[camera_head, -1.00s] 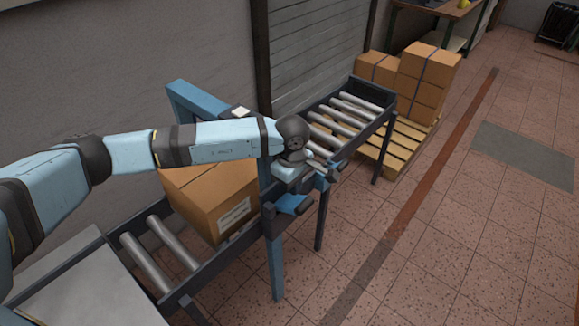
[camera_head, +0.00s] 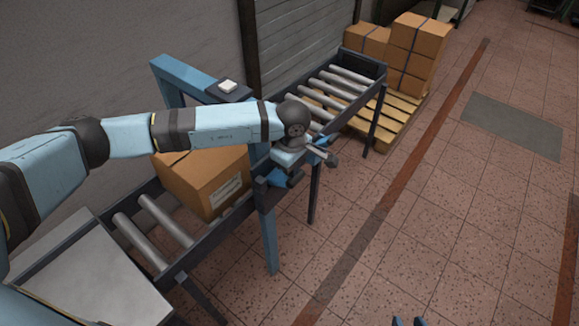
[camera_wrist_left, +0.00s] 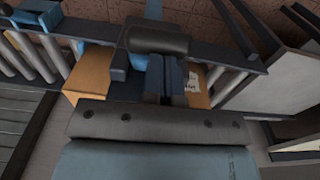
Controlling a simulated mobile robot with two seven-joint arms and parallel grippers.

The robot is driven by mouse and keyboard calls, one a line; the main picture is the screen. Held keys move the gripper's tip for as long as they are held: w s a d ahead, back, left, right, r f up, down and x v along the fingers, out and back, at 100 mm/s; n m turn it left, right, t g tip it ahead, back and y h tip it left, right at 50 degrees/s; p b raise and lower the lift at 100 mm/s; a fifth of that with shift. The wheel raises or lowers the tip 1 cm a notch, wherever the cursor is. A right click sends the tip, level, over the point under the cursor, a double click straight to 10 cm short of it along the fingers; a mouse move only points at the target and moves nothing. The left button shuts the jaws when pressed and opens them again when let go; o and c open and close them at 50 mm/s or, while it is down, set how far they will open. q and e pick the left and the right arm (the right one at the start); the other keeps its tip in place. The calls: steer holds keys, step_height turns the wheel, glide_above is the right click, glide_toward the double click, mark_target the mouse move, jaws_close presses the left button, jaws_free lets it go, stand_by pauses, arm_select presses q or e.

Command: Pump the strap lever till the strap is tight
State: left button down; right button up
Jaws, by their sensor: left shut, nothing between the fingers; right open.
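The strapping frame is a blue upright arch (camera_head: 200,72) over the roller line. A cardboard box (camera_head: 208,183) with a white label stands under it; no strap can be made out on it. Blue and dark parts (camera_head: 279,179) stick out from the arch's near post; which is the lever is unclear, as my left wrist covers part of them. My left gripper (camera_head: 330,156) is shut beside these parts. In the left wrist view, a dark cylinder (camera_wrist_left: 156,38) lies just beyond its fingers; contact is unclear. My right gripper (camera_head: 409,322) shows only its open tips at the bottom edge.
The roller conveyor (camera_head: 345,85) runs on to the back right. Boxes (camera_head: 416,50) stand on a wooden pallet (camera_head: 385,125) beyond it. A grey plate (camera_head: 95,285) covers the near left end.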

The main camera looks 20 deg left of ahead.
mark_target(299, 181)
arm_select(q)
steer(key=shift+d+f+y, duration=0.15)
steer(key=shift+d+y, duration=0.05)
steer(key=shift+y, duration=0.1)
arm_select(e)
steer(key=shift+f, duration=0.15)
arm_select(q)
steer(key=shift+s+f+b, duration=0.1)
steer(key=shift+b, duration=0.3)
steer(key=d+f+b, duration=0.1)
steer(key=b, duration=0.1)
steer(key=d+f+b, duration=0.1)
steer(key=b, duration=0.1)
steer(key=shift+s+f+b, duration=0.3)
steer(key=shift+s+f, duration=0.05)
steer(key=shift+f, duration=0.05)
steer(key=b, duration=0.1)
steer(key=f+b, duration=0.1)
steer(key=d+f+b, duration=0.1)
steer(key=shift+s+d+f, duration=0.1)
steer(key=shift+s, duration=0.15)
arm_select(e)
steer(key=f, duration=0.4)
steer(key=shift+w+a+f, duration=0.3)
steer(key=shift+a, duration=0.1)
steer(key=shift+w+r, duration=0.1)
